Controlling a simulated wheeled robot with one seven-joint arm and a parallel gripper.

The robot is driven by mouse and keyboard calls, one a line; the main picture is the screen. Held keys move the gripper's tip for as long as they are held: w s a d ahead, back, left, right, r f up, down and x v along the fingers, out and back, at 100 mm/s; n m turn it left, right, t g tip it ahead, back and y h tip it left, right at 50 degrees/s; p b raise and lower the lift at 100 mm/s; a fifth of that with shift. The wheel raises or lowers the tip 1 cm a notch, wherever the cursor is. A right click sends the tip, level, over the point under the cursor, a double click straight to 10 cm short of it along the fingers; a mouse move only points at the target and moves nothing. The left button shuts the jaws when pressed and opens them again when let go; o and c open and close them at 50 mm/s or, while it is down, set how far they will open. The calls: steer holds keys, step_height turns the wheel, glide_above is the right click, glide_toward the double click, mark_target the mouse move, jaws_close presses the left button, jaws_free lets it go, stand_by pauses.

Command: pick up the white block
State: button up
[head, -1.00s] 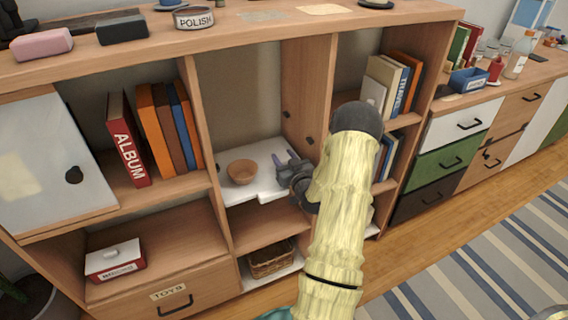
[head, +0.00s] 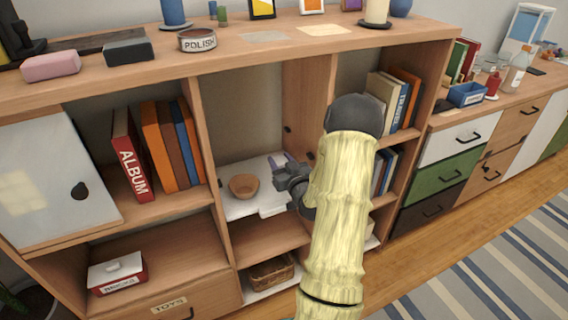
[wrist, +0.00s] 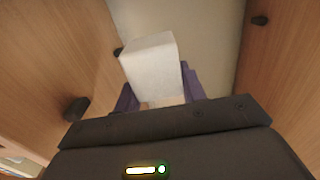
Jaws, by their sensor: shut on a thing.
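The white block (wrist: 152,70) is between the purple fingers of my gripper (wrist: 160,92) in the wrist view. The fingers are shut on its sides, and its upper part stands out beyond them. In the head view my gripper (head: 281,172) is inside the middle open compartment of the cabinet, just right of a brown bowl (head: 244,186). The block cannot be made out clearly in the head view, where my gripper and the pale shelf are in the way.
The bowl stands on a white shelf board (head: 250,207). Wooden dividers (head: 305,105) close in the compartment on both sides. A wicker basket (head: 271,271) is below. A polish tin (head: 197,40) stands on the cabinet top.

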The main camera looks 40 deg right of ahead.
steer(key=s+a+p, duration=0.3)
steer(key=a+p, duration=0.1)
steer(key=a, duration=0.3)
steer(key=s+a+p, duration=0.4)
steer(key=a+p, duration=0.1)
steer(key=a, duration=0.3)
steer(key=shift+s+a, duration=0.2)
steer(key=shift+f, duration=0.1)
